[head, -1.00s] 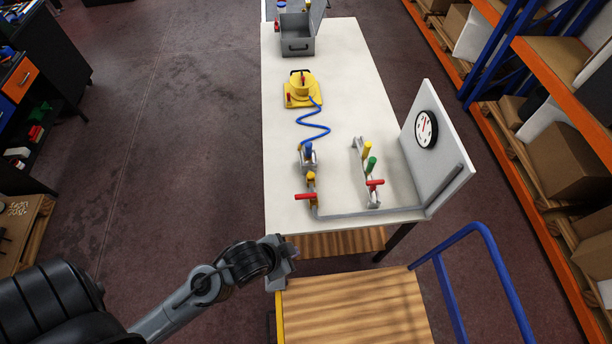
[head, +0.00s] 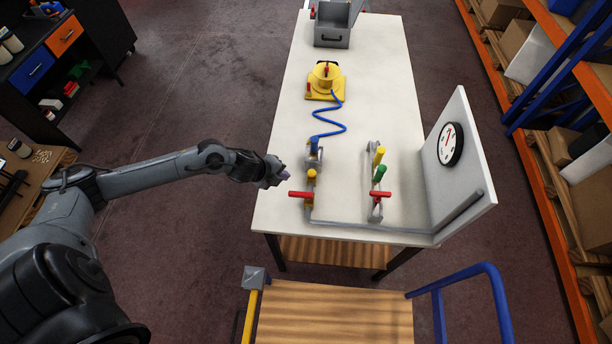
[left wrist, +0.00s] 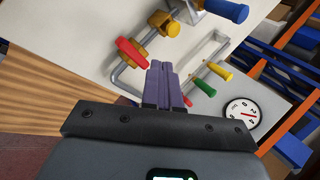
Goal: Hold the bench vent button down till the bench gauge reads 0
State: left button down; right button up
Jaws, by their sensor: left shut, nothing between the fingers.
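The bench gauge (head: 450,144) is a round white dial with a red needle on the upright white panel; it also shows in the left wrist view (left wrist: 243,111). Its figures are too small to read. On the bench, a valve with a red handle (head: 301,194) has a yellow knob (head: 311,173) behind it; I cannot tell which part is the vent button. The red handle (left wrist: 131,52) and yellow knob (left wrist: 164,24) also show in the left wrist view. My left gripper (head: 284,174) is shut and empty, just left of them, apparently above the table edge. My right gripper is out of view.
A blue-handled fitting (head: 314,144) stands behind the yellow knob. To the right is a pipe rack with yellow (head: 379,156), green (head: 380,174) and red (head: 380,194) handles. A yellow unit (head: 325,82) with a blue hose sits farther back. A wooden cart (head: 335,315) stands in front.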

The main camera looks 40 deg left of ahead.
aim_at(309, 175)
pick_arm(q)
jog(key=shift+w+a+r, duration=0.2)
jog(key=shift+w+r, duration=0.3)
jog(key=shift+w, duration=0.1)
jog(key=x, duration=1.4)
jog(key=shift+w+r, duration=0.15)
